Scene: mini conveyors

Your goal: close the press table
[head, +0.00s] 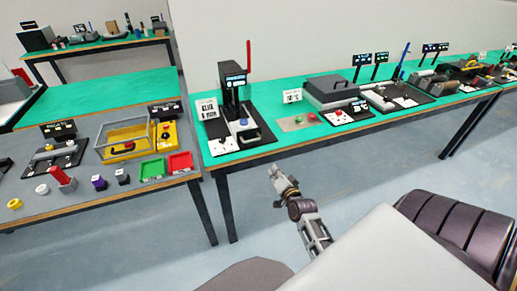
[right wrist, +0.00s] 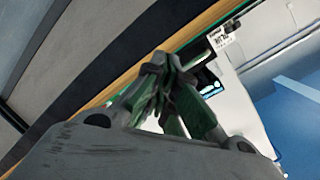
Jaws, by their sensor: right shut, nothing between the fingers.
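A black upright press (head: 232,95) with a red lever stands near the left end of the green-topped table. At its front is a low table part (head: 251,135) with a pale handle-like edge, near the bench's front edge. It looks extended forward, but it is too small to be sure. My right gripper (head: 277,175) is in front of and below the bench, apart from the press. In the right wrist view its fingers (right wrist: 165,90) are together and empty. My left gripper is not in view.
The bench's wooden front edge (head: 290,147) lies between my gripper and these. A second bench (head: 100,195) with small items stands left. The floor between is clear.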

